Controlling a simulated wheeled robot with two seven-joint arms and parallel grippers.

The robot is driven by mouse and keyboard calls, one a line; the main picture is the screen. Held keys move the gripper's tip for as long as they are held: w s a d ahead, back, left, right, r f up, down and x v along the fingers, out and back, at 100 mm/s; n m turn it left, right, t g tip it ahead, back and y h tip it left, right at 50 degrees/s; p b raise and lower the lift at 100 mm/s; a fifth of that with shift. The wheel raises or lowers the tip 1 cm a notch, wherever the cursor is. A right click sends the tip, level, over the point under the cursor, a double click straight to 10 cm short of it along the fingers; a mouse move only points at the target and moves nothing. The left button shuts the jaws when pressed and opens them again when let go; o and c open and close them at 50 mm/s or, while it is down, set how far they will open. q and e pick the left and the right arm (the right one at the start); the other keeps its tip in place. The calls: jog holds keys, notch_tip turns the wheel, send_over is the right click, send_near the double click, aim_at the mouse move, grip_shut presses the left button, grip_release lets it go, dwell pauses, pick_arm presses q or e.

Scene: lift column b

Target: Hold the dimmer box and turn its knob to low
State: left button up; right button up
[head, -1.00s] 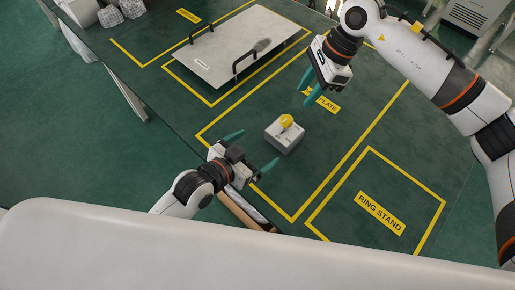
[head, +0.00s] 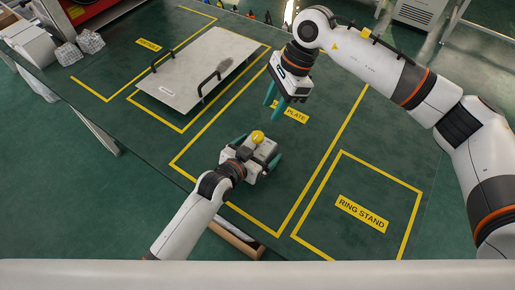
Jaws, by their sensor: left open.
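The dimmer box (head: 264,149) is a small light grey block on the green table, with a round yellow knob (head: 257,137) on top. My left gripper (head: 254,162) is low at the box, with one teal finger showing along its right side. The other finger shows at the left, so the open jaws appear to straddle the box. Contact cannot be made out, and the gripper body hides the near part of the box. My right gripper (head: 273,103) is above and behind the box, pointing down, its fingers apart and empty.
A pale plate with black handles (head: 197,72) lies at the back left. Yellow tape marks zones, including an empty one labelled RING STAND (head: 362,213). A wooden-edged tray (head: 235,240) is at the near table edge. Crumpled silver blocks (head: 91,42) stand far left.

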aim_at(257, 136)
pick_arm(q)
jog(key=shift+c, duration=0.2)
jog(key=c, duration=1.1)
pick_arm(e)
jog(key=shift+o, duration=0.2)
jog(key=shift+o, duration=1.4)
jog(key=shift+s+a+r+n+h, duration=0.15)
jog(key=shift+a+n, duration=0.1)
jog(key=shift+n, duration=0.3)
jog(key=shift+s+a+r+n+h, duration=0.1)
jog(key=shift+a+r+n+h, duration=0.1)
jog(key=shift+n, duration=0.35)
jog(key=s+a+r+n+t+h, duration=0.1)
jog(key=a+r+n+h, duration=0.15)
jog(key=n, duration=0.85)
jog(key=shift+h, duration=0.3)
jog(key=shift+a+f, duration=0.15)
jog(key=shift+f, duration=2.9)
jog(key=shift+a+f, duration=0.15)
jog(key=shift+f, duration=2.9)
